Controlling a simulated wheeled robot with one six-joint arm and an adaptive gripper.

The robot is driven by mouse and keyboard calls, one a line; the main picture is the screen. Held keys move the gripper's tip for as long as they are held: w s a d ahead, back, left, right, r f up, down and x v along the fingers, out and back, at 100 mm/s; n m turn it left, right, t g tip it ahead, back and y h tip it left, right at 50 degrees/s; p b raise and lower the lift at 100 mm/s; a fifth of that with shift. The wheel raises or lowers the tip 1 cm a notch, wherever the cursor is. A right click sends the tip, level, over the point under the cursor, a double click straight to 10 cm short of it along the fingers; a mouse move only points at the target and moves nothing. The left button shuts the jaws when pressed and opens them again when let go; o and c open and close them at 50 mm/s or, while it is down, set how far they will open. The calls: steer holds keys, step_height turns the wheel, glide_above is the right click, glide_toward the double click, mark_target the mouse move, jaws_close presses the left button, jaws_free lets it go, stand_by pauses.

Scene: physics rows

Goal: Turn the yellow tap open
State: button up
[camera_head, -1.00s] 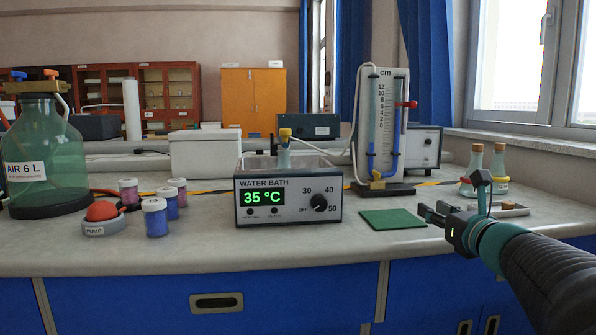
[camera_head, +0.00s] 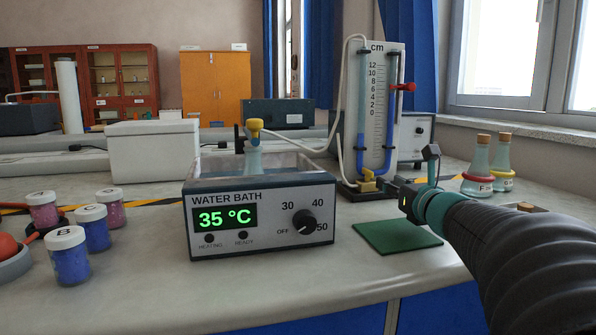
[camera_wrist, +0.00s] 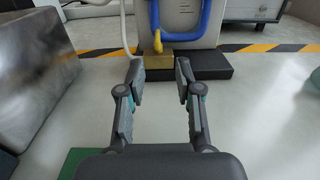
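The yellow tap (camera_head: 368,182) sits at the foot of the manometer board (camera_head: 384,110), which has blue liquid in its U-tube.
The water bath (camera_head: 262,215) stands left of the manometer, its wall close on the left in the wrist view (camera_wrist: 35,80). A green mat (camera_head: 396,237) lies in front. Two flasks (camera_head: 478,165) stand to the right. A red tap (camera_head: 403,87) is higher on the board. A pale tube runs to the bath.

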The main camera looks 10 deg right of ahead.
mark_target(373, 174)
steer(key=w, duration=1)
steer(key=shift+w+a, duration=0.1)
steer(key=shift+a, duration=0.3)
steer(key=shift+c, duration=0.2)
steer(key=shift+d, duration=0.1)
jaws_close()
